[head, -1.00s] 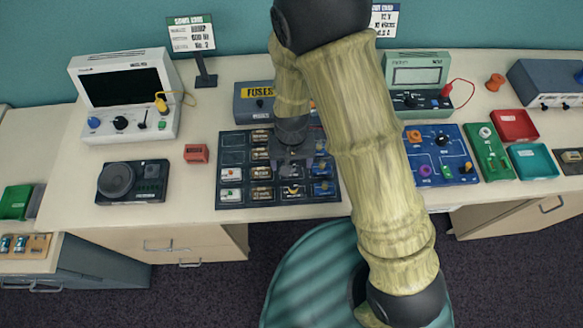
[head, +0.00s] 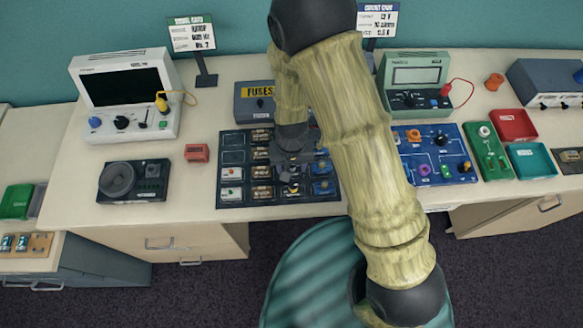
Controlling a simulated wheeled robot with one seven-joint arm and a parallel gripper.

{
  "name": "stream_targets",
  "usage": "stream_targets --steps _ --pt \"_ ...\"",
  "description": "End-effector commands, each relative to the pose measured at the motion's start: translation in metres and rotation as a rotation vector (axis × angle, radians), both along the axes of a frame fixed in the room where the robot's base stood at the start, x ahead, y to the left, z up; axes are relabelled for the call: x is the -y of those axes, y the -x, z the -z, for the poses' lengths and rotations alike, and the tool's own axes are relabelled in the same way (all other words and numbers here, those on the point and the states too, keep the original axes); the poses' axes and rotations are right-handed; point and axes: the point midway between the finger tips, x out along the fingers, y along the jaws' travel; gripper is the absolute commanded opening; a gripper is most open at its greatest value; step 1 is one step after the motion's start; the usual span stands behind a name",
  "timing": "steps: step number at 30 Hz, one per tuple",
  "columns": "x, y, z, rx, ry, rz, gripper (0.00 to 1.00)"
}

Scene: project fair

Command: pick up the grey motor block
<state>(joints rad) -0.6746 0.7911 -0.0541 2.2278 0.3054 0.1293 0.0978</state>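A dark component tray (head: 228,139) with a grid of small blocks lies at the middle of the bench. White, brown and blue blocks show in its cells. My gripper (head: 292,178) points down over the tray's lower middle-right cells. A small block with a yellowish top (head: 293,190) shows right at or under the fingertips. I cannot tell whether this is the grey motor block, as my gripper and arm hide several cells. The fingers are small and dark here, so their opening and any contact are unclear.
A grey fuses box (head: 250,108) stands behind the tray. A red block (head: 196,153) and a black device with a round knob (head: 134,181) lie to the left. A blue circuit board (head: 440,155) is to the right. Bare bench shows left of the tray.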

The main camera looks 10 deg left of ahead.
Motion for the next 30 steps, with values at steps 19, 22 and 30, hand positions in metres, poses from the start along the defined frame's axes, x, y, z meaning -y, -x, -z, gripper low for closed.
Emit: stream_targets --steps 19,22,30 --pt "-0.001 -0.001 -0.019 0.004 -0.002 -0.001 0.25" --pt "-0.001 -0.001 -0.034 0.005 -0.003 -0.003 0.25" --pt "-0.001 -0.001 -0.080 0.004 -0.003 -0.001 0.25"
